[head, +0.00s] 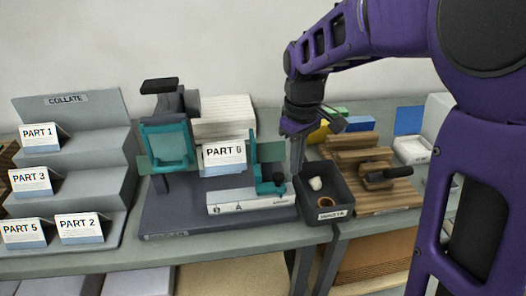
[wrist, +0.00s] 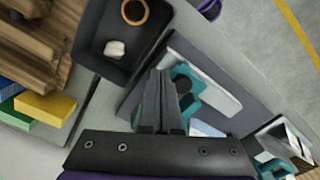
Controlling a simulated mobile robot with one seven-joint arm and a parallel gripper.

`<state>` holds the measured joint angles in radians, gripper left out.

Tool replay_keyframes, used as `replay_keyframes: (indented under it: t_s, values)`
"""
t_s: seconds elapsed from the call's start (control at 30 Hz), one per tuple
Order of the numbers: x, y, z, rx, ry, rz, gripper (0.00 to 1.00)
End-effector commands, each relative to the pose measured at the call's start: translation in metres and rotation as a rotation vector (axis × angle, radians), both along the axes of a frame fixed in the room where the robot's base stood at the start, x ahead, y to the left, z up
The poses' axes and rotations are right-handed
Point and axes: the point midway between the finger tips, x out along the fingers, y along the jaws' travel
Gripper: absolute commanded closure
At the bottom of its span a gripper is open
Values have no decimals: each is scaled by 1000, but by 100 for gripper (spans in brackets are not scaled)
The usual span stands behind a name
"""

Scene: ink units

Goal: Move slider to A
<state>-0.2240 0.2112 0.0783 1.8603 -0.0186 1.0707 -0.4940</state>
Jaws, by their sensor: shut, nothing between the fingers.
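The slider (head: 268,187) is a teal block with a dark knob, at the right end of a white rail (head: 224,196) on a dark grey base. The letter A is printed on the rail's front, left of the slider, with another mark further left. In the wrist view, the teal slider (wrist: 190,103) lies just right of my fingers, partly hidden by them. My gripper (head: 296,172) points down, shut and empty, right of the slider and near the left edge of the dark bin. It also shows in the wrist view (wrist: 160,76). I cannot tell whether it touches the slider.
A dark bin (head: 342,200) with a white lump and a brown ring stands right of the rail. A stepped COLLATE rack (head: 92,140) is at the left.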

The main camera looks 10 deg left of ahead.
Motion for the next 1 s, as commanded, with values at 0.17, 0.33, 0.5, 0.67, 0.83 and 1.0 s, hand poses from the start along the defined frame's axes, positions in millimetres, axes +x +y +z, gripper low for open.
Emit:
replay_keyframes:
  t_s: [0.17, 0.33, 0.5, 0.67, 0.83, 1.0]
  values:
    - [0, 0, 0, 0, 0, 0, 100]
    - [0, 0, 0, 0, 0, 0, 100]
    - [0, 0, 0, 0, 0, 0, 100]
    - [0, 0, -6, -1, 1, 0, 100]
    - [0, 0, -18, -1, 2, 0, 100]
    - [0, 0, -30, -1, 1, 0, 100]
